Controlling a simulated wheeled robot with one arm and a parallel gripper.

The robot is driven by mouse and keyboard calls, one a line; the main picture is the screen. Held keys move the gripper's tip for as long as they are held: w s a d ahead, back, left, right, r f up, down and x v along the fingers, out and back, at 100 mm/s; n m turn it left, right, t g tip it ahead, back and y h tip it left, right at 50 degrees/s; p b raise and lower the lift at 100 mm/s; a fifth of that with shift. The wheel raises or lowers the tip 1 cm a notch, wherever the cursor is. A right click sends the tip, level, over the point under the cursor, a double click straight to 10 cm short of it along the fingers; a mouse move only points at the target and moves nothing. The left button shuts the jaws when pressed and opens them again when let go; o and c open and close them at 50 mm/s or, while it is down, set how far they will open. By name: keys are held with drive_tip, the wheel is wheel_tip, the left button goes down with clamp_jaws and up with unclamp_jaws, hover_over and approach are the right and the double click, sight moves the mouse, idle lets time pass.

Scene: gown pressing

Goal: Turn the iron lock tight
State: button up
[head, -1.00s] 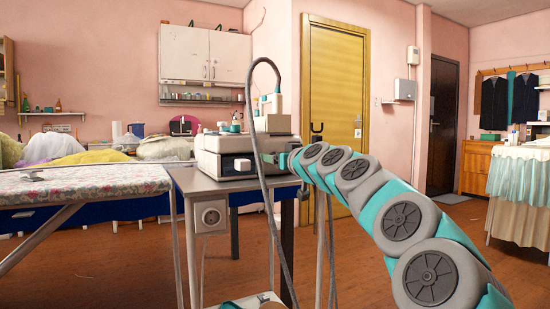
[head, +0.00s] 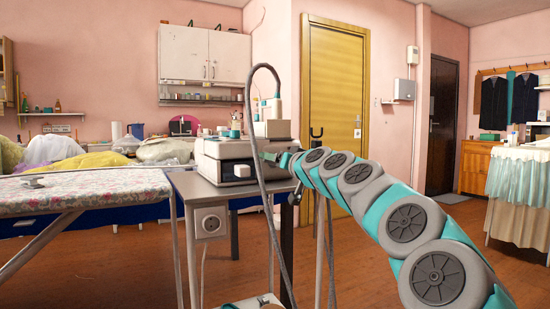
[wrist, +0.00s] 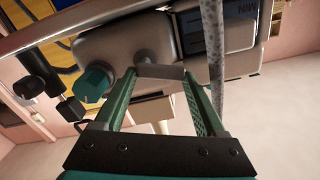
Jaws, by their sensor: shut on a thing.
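The pale iron station (head: 222,150) stands on a small grey table in the head view. In the wrist view its rounded grey body (wrist: 110,48) fills the upper part. My gripper (wrist: 158,73) is at the station's right side, with its two green fingers on either side of a short grey bar, which looks like the handle of the iron lock (wrist: 160,71). The fingers are shut on this bar. A teal knob (wrist: 93,83) sits just left of the fingers, apart from them. In the head view the fingertips and lock are too small to make out.
A grey hose or cable (head: 252,120) loops up and hangs in front of the station; it also passes close to the right finger in the wrist view (wrist: 213,50). A flowered ironing board (head: 90,188) is at the left. Open floor lies to the right.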

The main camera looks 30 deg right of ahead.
drive_tip(key=m, duration=0.1)
drive_tip(key=m+p, duration=0.2)
drive_tip(key=shift+d+r+m, duration=0.25)
drive_tip(key=shift+r+m, duration=0.1)
drive_tip(key=shift+m, duration=0.05)
drive_tip(key=m+p, duration=0.3)
drive_tip(key=shift+d+r+m, duration=0.2)
drive_tip(key=shift+d+m, duration=0.1)
drive_tip(key=shift+d, duration=0.1)
drive_tip(key=m+p, duration=0.2)
drive_tip(key=m, duration=0.1)
drive_tip(key=shift+d+p, duration=0.25)
drive_tip(key=shift+p, duration=0.05)
drive_tip(key=shift+d+f+m+p, duration=0.1)
drive_tip(key=shift+d+m+p, duration=0.1)
drive_tip(key=shift+m+p, duration=0.5)
drive_tip(key=shift+d+f+m+p, duration=0.15)
drive_tip(key=shift+m+p, duration=0.2)
drive_tip(key=shift+m, duration=0.65)
drive_tip(key=o, duration=1.3)
drive_tip(key=shift+s+d+b, duration=0.2)
drive_tip(key=shift+s+b, duration=0.2)
drive_tip(key=shift+s, duration=3.5)
